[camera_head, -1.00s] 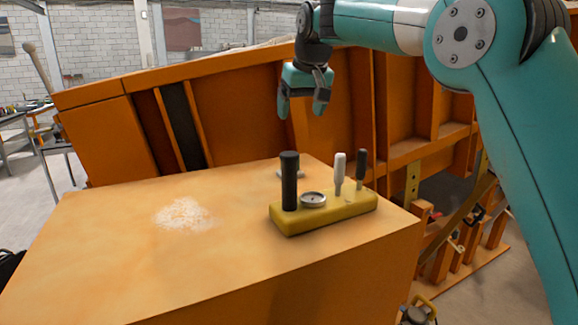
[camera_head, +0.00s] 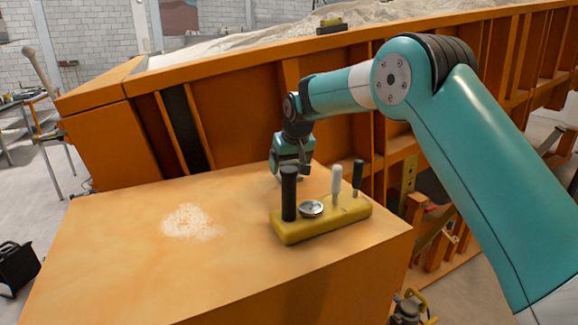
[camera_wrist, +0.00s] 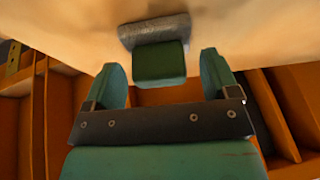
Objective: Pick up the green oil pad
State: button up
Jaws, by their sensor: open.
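The green oil pad shows in the wrist view as a green block (camera_wrist: 158,64) joined to a grey strip, at the orange table top. My gripper (camera_head: 290,170) is open and low over the back of the table, behind the black upright cylinder. In the wrist view its two teal fingers stand on either side of the green block, with a gap on each side. In the head view the pad is mostly hidden behind my gripper and the cylinder.
A yellow holder (camera_head: 285,232) stands just in front of my gripper. It carries a tall black cylinder (camera_head: 289,195), a round metal dish (camera_head: 311,208), a white-handled tool (camera_head: 337,182) and a black-handled tool (camera_head: 357,175). Pale powder (camera_head: 190,221) lies left. The orange sandbed wall (camera_head: 240,115) rises behind.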

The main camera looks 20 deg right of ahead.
jog(key=shift+f, duration=0.2)
jog(key=c, duration=1)
jog(key=shift+r, duration=0.15)
jog(key=shift+r, duration=9.9)
jog(key=shift+o, duration=1.3)
jog(key=shift+c, duration=0.9)
